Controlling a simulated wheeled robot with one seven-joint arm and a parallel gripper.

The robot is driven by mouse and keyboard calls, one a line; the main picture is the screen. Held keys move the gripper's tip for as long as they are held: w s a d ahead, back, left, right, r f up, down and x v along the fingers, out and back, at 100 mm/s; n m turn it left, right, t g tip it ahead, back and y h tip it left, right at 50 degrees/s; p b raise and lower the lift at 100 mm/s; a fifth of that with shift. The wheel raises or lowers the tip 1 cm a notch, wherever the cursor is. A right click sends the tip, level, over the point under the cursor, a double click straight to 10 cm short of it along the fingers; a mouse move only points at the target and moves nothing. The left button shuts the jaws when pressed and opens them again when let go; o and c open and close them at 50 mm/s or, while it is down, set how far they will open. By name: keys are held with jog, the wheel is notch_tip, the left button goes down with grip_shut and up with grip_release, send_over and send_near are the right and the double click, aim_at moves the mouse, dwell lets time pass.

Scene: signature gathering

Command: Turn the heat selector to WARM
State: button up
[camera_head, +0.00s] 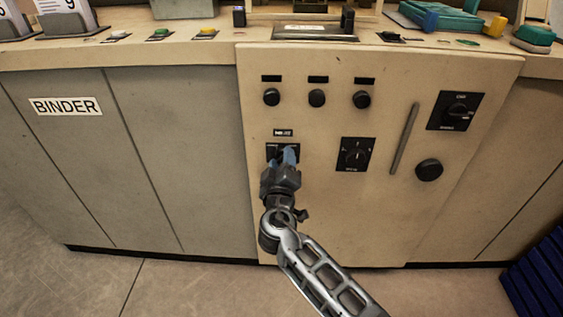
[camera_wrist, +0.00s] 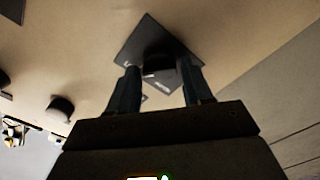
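A small dark selector plate (camera_head: 271,149) sits at the lower left of the cream control panel, under a small label (camera_head: 283,132). I take it to be the heat selector, but its lettering is too small to read. My gripper (camera_head: 284,155) is in front of it and hides most of it. In the wrist view, the two fingers (camera_wrist: 158,70) stand apart on either side of the dark knob (camera_wrist: 156,60) on its plate (camera_wrist: 140,40). The fingers look open around the knob. Contact with it cannot be made out. The knob's pointer direction is unclear.
Several round black knobs (camera_head: 317,98) sit above. A second dial (camera_head: 355,154), a third dial (camera_head: 456,110), a slot (camera_head: 404,138) and a round knob (camera_head: 429,169) are to the right. A grey cabinet marked BINDER (camera_head: 66,106) stands left. A blue crate (camera_head: 540,275) is at lower right.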

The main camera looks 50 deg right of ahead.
jog(key=c, duration=0.7)
jog(key=shift+n, duration=0.3)
jog(key=n, duration=0.3)
jog(key=shift+a+n, duration=0.1)
jog(key=shift+n, duration=0.3)
jog(key=n+p, duration=0.1)
jog(key=n, duration=0.2)
jog(key=shift+n, duration=0.3)
jog(key=n+p, duration=0.2)
jog(key=n, duration=0.2)
jog(key=shift+f, duration=0.1)
jog(key=shift+f+n+p, duration=0.15)
jog(key=shift+n+p, duration=0.55)
jog(key=shift+n, duration=1.2)
